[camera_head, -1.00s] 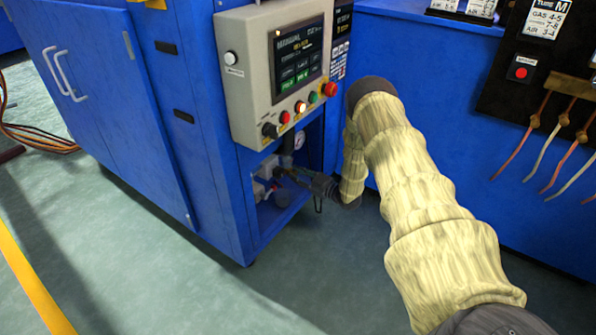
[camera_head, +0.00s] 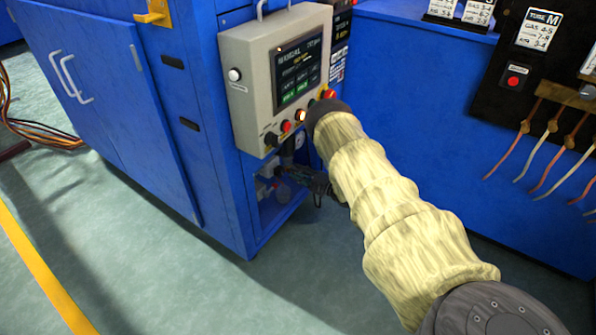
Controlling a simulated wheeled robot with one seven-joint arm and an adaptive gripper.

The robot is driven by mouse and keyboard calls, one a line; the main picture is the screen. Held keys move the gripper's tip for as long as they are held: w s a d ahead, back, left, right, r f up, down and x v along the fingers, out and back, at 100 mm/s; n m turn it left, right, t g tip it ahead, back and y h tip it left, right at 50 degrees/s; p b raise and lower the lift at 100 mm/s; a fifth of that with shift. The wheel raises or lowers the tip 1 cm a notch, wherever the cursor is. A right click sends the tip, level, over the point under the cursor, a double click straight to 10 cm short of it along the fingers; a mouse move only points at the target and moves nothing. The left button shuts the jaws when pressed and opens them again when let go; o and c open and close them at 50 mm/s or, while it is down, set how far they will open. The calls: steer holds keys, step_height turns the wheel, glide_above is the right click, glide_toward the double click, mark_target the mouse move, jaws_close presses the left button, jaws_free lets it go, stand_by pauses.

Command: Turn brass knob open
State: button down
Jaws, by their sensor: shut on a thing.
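My gripper (camera_head: 284,173) is small and dark in the view, low in the open recess (camera_head: 268,215) of the blue machine, under the grey control panel. Its fingers are shut at the valve fittings (camera_head: 264,188), where the brass knob is. The fingers cover the knob, so its turn angle cannot be read.
The grey control panel (camera_head: 236,105), with a screen and coloured buttons, hangs just above the gripper. A gauge (camera_head: 299,140) sits in the recess. A blue cabinet (camera_head: 440,125) with hoses (camera_head: 555,150) stands right. The floor in front is clear.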

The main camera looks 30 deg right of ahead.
steer(key=shift+f+n, duration=0.1)
steer(key=shift+n, duration=0.5)
steer(key=shift+s, duration=0.1)
steer(key=c, duration=1.3)
jaws_free()
steer(key=v, duration=1.2)
